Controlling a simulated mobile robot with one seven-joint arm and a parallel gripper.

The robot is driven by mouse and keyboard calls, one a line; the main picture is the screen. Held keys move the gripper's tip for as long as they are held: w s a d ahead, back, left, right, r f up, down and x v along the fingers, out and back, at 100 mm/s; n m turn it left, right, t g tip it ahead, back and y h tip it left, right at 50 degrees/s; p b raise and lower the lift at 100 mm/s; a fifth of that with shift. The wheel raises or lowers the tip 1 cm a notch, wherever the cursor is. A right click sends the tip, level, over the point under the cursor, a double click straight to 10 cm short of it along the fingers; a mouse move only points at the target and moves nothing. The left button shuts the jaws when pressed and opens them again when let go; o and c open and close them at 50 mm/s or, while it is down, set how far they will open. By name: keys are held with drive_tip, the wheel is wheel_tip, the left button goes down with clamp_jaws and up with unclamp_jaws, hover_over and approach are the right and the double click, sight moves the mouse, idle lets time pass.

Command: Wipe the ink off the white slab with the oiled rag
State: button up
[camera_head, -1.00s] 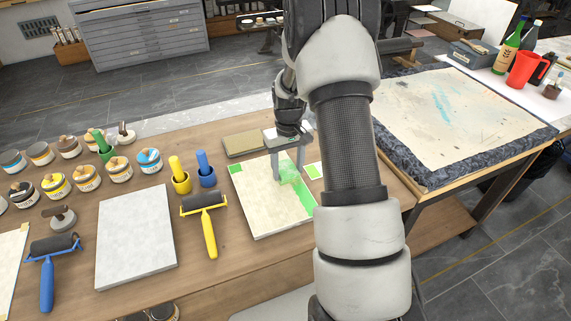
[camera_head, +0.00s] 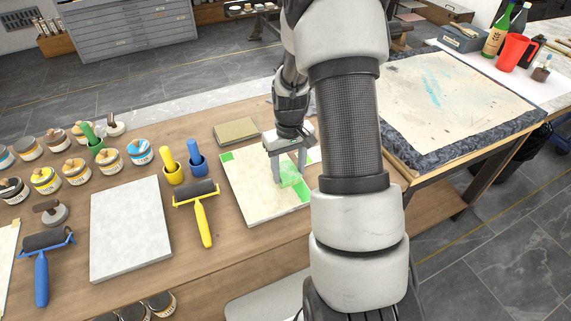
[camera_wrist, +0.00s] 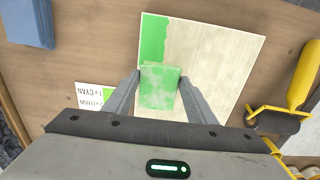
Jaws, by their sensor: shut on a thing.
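A pale cream slab (camera_head: 250,205) lies on the wooden bench, with a small green ink patch at its far left corner and a green ink strip (camera_head: 300,193) along its right side. In the wrist view the slab (camera_wrist: 215,60) is largely bare, with the green strip (camera_wrist: 153,38) at upper left. My gripper (camera_head: 289,170) points down over the slab's right part. Its fingers (camera_wrist: 160,80) are shut on a rag (camera_wrist: 158,92), pale and stained green, which appears to rest on the slab. The rag also shows in the head view (camera_head: 290,176).
A yellow-handled roller (camera_head: 203,215) lies left of the slab; a grey slab (camera_head: 130,232) is farther left. A tan block (camera_head: 236,130) lies behind. A printed card (camera_wrist: 95,95) lies beside the slab. Ink jars crowd the left.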

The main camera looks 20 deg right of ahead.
drive_tip(key=shift+s, duration=3.7)
drive_tip(key=shift+w+f, duration=0.1)
drive_tip(key=shift+w, duration=1.4)
drive_tip(key=shift+s, duration=1.55)
wheel_tip(320, 180, up, 6)
drive_tip(key=p, duration=0.4)
drive_tip(key=shift+r, duration=0.2)
wheel_tip(320, 180, up, 3)
drive_tip(key=shift+f+p, duration=0.1)
drive_tip(key=shift+p, duration=1.1)
